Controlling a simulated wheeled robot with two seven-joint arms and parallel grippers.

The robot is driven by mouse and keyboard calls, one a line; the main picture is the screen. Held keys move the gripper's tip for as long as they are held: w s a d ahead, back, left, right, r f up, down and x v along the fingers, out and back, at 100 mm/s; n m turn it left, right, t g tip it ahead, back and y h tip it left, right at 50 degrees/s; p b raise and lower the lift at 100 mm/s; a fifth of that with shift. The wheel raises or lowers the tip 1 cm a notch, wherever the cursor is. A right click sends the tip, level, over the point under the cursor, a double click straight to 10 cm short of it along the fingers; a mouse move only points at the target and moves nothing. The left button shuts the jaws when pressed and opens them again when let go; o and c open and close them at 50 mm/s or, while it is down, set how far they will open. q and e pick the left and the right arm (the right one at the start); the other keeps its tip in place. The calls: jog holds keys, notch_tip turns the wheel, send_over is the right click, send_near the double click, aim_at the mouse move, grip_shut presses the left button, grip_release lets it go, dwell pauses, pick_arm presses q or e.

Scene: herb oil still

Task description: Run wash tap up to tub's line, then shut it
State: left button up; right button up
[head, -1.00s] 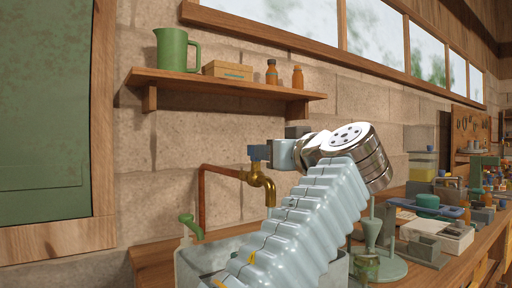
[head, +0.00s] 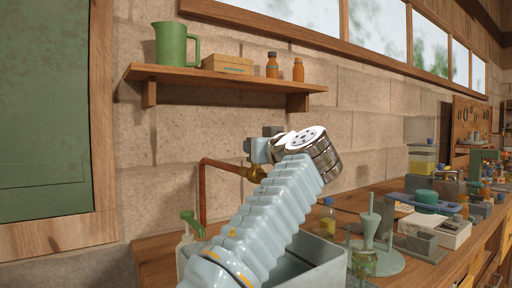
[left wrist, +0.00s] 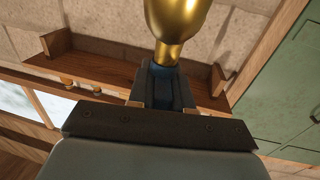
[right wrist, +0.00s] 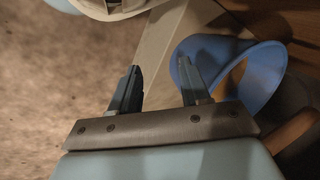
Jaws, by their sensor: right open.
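The wash tap is a brass tap (head: 252,173) on a copper pipe at the wall; my arm hides its spout in the head view. In the left wrist view the brass body (left wrist: 178,25) shows close up, with its blue handle (left wrist: 160,80) between my left fingers. My left gripper (head: 262,147) appears shut on that handle. My right gripper (right wrist: 160,90) is open and empty, and out of the head view.
A blue funnel-shaped thing (right wrist: 255,75) is beyond my right fingers. A green stand (head: 375,255) and other gear crowd the bench at right. A shelf (head: 220,82) with a green jug (head: 175,45) is above.

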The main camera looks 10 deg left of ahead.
pick_arm(q)
grip_shut()
